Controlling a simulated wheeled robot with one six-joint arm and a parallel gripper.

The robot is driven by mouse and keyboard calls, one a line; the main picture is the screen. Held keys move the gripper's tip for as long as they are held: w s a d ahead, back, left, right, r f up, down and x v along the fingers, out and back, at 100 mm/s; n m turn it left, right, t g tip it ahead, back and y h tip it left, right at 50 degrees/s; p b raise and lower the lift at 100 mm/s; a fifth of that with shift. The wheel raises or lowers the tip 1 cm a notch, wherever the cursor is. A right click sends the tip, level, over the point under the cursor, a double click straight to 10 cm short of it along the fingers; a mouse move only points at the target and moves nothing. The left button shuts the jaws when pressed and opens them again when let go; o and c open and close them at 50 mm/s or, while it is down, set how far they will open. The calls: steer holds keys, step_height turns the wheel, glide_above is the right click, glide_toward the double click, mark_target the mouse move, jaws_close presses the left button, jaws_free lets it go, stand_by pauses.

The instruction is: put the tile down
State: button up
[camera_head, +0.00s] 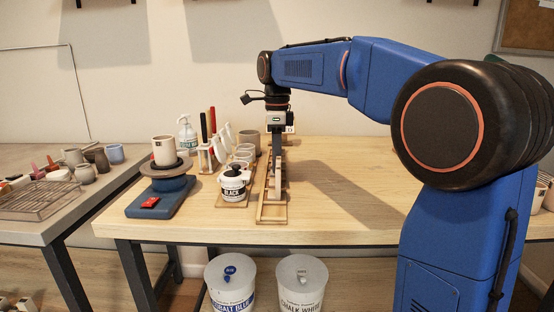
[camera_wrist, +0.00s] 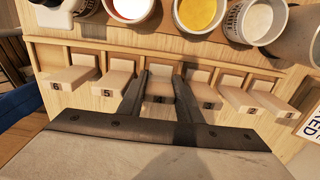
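The tile (camera_wrist: 160,86) is a small pale beige L-shaped piece with an upright back and a foot. In the head view my gripper (camera_head: 277,150) points straight down over the rack (camera_head: 272,219). The tile is too small there to make out clearly, and its underside is hidden.
Similar tiles stand close on both sides, such as tile 5 (camera_wrist: 115,79) and tile 3 (camera_wrist: 203,90). Open glaze cups (camera_wrist: 198,14) crowd behind the rack. A black-lidded jar (camera_head: 233,183) stands to its left. The table right of the rack (camera_head: 345,200) is clear.

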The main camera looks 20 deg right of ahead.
steer(key=shift+o, duration=0.4)
step_height(320, 180, up, 12)
steer(key=shift+r, duration=0.15)
stand_by(0.3)
